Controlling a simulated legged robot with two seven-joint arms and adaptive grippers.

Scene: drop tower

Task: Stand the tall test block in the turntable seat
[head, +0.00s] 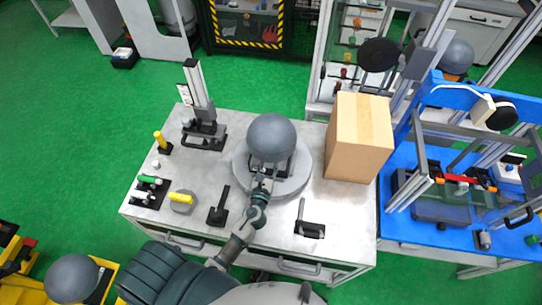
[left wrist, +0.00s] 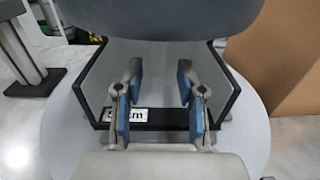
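A tall light-brown box (head: 358,145), which may be the tall test block, stands upright on the metal table, right of the turntable. It also shows at the right of the left wrist view (left wrist: 285,60). The round grey turntable (head: 298,182) carries a black-edged seat (left wrist: 170,121) with a label. A large grey ball (head: 271,137) sits over the seat and hides part of it; its underside fills the top of the left wrist view (left wrist: 160,16). My left gripper (left wrist: 158,92) is open and empty over the seat's front edge. My right gripper is out of view.
A black stand with a metal post (head: 198,95) is at the table's back left. Small green and yellow items (head: 150,180) lie at the left. A black L-shaped part (head: 310,229) is at the front right. A blue bench (head: 402,155) adjoins on the right.

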